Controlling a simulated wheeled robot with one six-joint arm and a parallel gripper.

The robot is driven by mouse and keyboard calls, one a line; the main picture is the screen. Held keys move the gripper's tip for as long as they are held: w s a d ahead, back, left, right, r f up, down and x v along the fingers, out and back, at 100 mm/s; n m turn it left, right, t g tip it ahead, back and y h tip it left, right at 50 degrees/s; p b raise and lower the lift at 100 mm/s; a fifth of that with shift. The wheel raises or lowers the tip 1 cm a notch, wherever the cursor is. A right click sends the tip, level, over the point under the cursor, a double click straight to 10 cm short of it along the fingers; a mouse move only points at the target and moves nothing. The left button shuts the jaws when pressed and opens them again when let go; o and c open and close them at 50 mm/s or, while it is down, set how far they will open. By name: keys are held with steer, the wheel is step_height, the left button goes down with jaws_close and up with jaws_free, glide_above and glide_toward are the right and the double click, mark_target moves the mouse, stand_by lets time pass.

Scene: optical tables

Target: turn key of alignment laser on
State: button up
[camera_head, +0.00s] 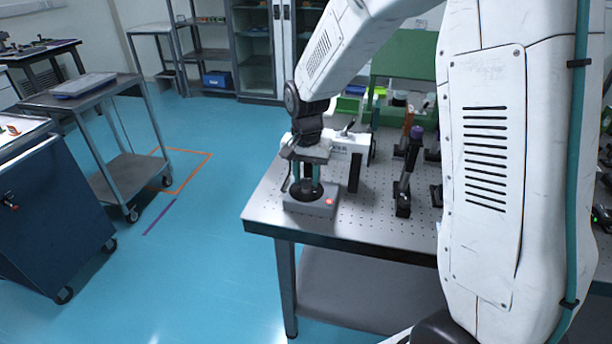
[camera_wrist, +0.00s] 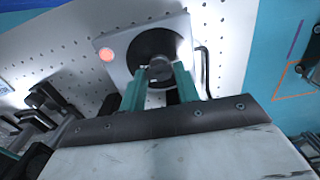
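The alignment laser's key unit is a grey box (camera_head: 318,208) at the table's near left corner, with a round black face and a lit red button. It also shows in the wrist view (camera_wrist: 180,30). A small grey key knob (camera_wrist: 160,70) stands up in the middle of the black face. My gripper (camera_head: 306,180) points straight down over the box. In the wrist view, its two teal fingers (camera_wrist: 160,78) are apart, one on each side of the knob. I see no firm contact, and the fingertips partly hide the knob's sides.
The perforated optical table (camera_head: 262,205) holds a white instrument (camera_head: 345,143) just behind the box and dark post mounts (camera_head: 403,195) to the right. A black cable loops beside the box. Blue floor lies open to the left, before a cart (camera_head: 125,172).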

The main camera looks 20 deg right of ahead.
steer(key=o, duration=0.3)
step_height(320, 180, up, 8)
steer(key=shift+f, duration=0.1)
stand_by(0.4)
stand_by(0.3)
steer(key=s+d+r+n, duration=0.1)
steer(key=s+r+n, duration=0.1)
steer(key=s, duration=0.8)
steer(key=s+r+n+t, duration=0.1)
steer(key=s+r+n, duration=0.2)
steer(key=s, duration=0.7)
steer(key=s+d+r+n, duration=0.1)
steer(key=s+r+n, duration=0.1)
steer(key=s, duration=0.8)
steer(key=shift+s+d+r, duration=0.2)
steer(key=shift+d+r, duration=0.15)
steer(key=shift+r, duration=0.45)
